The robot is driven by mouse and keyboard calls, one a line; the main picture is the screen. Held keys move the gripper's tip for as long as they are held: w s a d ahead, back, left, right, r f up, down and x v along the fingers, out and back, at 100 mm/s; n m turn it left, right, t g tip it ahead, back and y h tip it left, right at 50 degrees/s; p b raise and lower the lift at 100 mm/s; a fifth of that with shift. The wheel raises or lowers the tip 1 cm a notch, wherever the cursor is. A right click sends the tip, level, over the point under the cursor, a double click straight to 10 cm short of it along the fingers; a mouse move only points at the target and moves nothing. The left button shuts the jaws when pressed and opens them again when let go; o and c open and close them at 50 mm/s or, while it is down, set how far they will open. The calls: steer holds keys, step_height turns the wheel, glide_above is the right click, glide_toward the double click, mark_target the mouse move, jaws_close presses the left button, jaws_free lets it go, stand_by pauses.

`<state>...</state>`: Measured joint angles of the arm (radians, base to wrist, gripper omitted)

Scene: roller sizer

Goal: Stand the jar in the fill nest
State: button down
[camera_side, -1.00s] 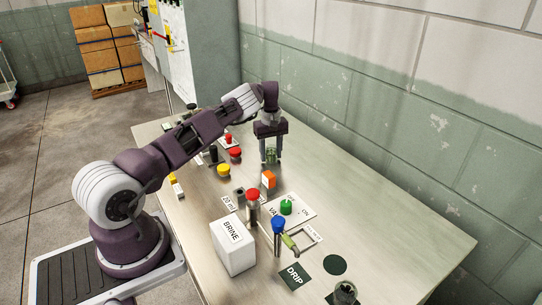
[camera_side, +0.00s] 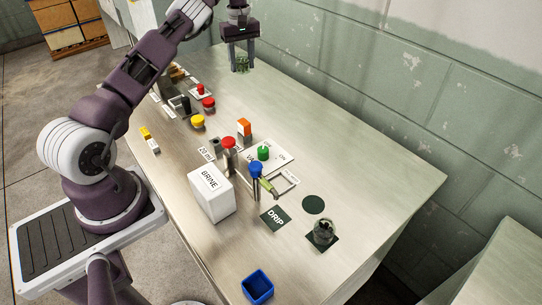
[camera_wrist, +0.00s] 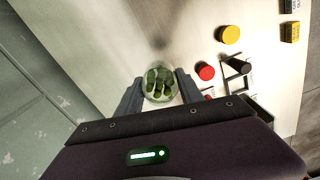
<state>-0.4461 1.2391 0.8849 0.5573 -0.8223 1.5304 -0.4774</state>
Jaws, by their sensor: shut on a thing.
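A glass jar of green pieces (camera_side: 241,64) hangs between the fingers of my gripper (camera_side: 240,67), above the far part of the table. In the wrist view the jar (camera_wrist: 160,84) is between the two dark fingers of my gripper (camera_wrist: 160,92), its open top towards the camera. My gripper is shut on it. A small pale rectangular frame (camera_side: 294,181) lies beside a green-and-blue nozzle (camera_side: 257,170); I cannot tell whether this frame is the fill nest.
A glass piece (camera_side: 323,230) stands near a DRIP mat (camera_side: 275,217). A blue bin (camera_side: 257,286) is in front. The right side is clear.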

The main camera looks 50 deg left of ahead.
steer(key=shift+s+d+r, duration=0.1)
steer(key=shift+d+r, duration=0.05)
steer(key=shift+r, duration=0.25)
steer(key=shift+s+d+f, duration=0.1)
steer(key=shift+s+d, duration=0.15)
steer(key=shift+d, duration=0.3)
steer(key=s+d+f+m, duration=0.15)
steer(key=d+m, duration=0.25)
steer(key=d, duration=0.5)
steer(key=s+d+m, duration=0.3)
steer(key=d+m, duration=0.2)
steer(key=d, duration=0.5)
steer(key=r+m, duration=0.1)
steer(key=m, duration=0.8)
glide_above(280, 184)
step_height(280, 184, down, 15)
steer(key=shift+r, duration=0.2)
steer(key=shift+f, duration=0.2)
